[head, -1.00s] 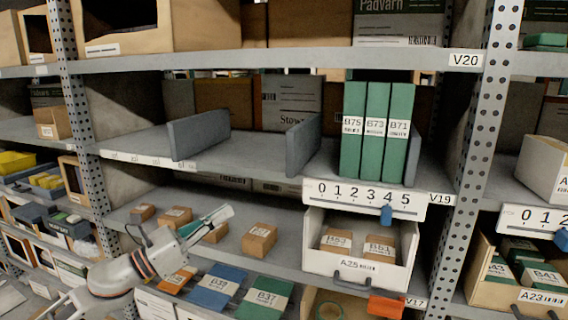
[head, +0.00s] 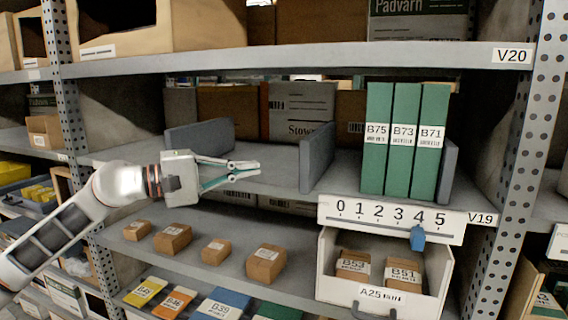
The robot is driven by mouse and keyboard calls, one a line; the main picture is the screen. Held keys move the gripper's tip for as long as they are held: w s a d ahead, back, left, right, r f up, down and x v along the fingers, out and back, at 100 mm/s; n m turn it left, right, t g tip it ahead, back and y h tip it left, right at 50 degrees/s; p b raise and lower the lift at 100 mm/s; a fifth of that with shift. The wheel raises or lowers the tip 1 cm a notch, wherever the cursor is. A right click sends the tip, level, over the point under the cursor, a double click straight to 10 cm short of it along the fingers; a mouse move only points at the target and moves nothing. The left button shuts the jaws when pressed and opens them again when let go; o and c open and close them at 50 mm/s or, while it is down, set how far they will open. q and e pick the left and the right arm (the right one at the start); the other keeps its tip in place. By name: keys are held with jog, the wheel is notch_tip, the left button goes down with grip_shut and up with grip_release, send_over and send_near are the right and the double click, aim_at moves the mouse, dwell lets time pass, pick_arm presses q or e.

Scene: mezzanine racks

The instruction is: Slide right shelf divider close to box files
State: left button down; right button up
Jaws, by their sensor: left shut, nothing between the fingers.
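Three green box files, B75 (head: 376,140), B73 (head: 402,142) and B71 (head: 430,143), stand upright side by side on the middle shelf (head: 270,180). Another grey divider (head: 317,157) stands left of the files with a gap between. A third grey divider (head: 200,138) stands farther left. My left gripper (head: 257,168) is shut and empty at the shelf's front edge, between the two left dividers and apart from them. My right gripper is out of view.
A numbered strip (head: 392,218) with a blue slider (head: 417,238) hangs on the shelf front below the files. A white drawer (head: 329,268) with small boxes is under it. A perforated post (head: 519,170) bounds the bay at right. Cartons stand behind.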

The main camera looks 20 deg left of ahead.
pick_arm(q)
jog(key=w+d+p, duration=0.2)
jog(key=w+d, duration=0.1)
jog(key=d, duration=0.4)
jog(key=shift+d, duration=0.25)
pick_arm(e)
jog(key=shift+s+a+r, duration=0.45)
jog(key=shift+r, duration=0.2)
pick_arm(q)
jog(key=shift+w, duration=0.1)
